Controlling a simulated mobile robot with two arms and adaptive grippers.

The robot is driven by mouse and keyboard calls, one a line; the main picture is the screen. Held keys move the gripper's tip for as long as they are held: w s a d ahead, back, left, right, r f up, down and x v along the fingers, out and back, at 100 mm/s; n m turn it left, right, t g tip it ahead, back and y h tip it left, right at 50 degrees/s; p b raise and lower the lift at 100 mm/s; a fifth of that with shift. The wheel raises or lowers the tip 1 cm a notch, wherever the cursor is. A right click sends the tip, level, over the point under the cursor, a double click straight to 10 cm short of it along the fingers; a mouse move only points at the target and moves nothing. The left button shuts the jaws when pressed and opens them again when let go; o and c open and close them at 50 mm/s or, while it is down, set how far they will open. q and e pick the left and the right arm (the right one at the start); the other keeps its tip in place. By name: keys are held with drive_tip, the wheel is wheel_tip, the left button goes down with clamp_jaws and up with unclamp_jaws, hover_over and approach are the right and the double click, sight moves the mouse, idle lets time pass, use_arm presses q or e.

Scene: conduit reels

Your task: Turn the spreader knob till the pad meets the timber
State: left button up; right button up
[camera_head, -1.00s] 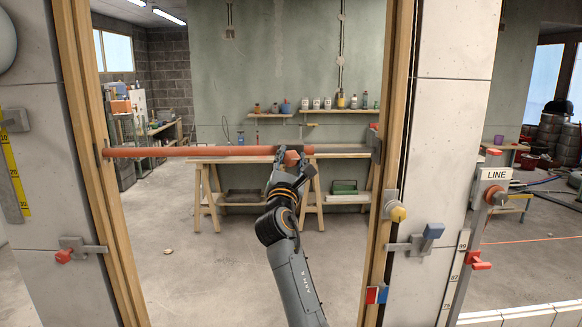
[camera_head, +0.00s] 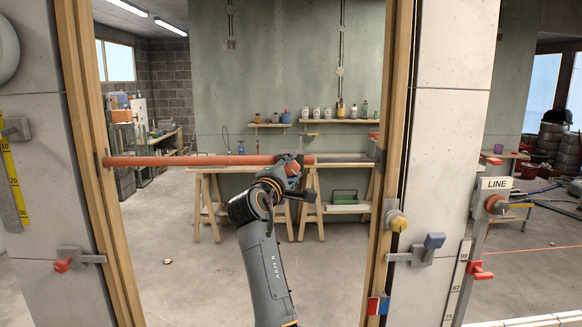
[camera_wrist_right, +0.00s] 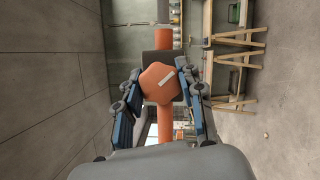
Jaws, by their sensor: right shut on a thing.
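The orange spreader bar (camera_head: 190,161) spans the opening level, between the left timber (camera_head: 92,150) and the right timber (camera_head: 393,150). A dark pad (camera_head: 375,148) stands at its right end, close to the right timber; I cannot tell whether it touches. The orange spreader knob (camera_head: 293,170) is on the bar right of its middle. In the right wrist view the knob (camera_wrist_right: 158,83) is six-sided with a pale mark. My right gripper (camera_head: 286,164) is shut on it, with blue-grey fingers on both sides (camera_wrist_right: 160,95). My left gripper is not in view.
A trestle bench (camera_head: 338,181) and a shelf with bottles (camera_head: 310,121) stand beyond the opening.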

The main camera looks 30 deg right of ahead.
drive_tip(key=m+y+p, duration=0.1)
drive_tip(key=m, duration=0.2)
drive_tip(key=shift+r+m+g+p, duration=0.1)
drive_tip(key=shift+m+g+p, duration=0.25)
drive_tip(key=shift+m+g, duration=0.05)
drive_tip(key=shift+m+y+p, duration=0.4)
drive_tip(key=shift+m+y, duration=0.1)
drive_tip(key=shift+m, duration=0.3)
drive_tip(key=o, duration=1.2)
drive_tip(key=shift+s+a, duration=0.1)
drive_tip(key=v, duration=1.1)
drive_tip(key=shift+s+a, duration=0.15)
drive_tip(key=shift+a, duration=0.2)
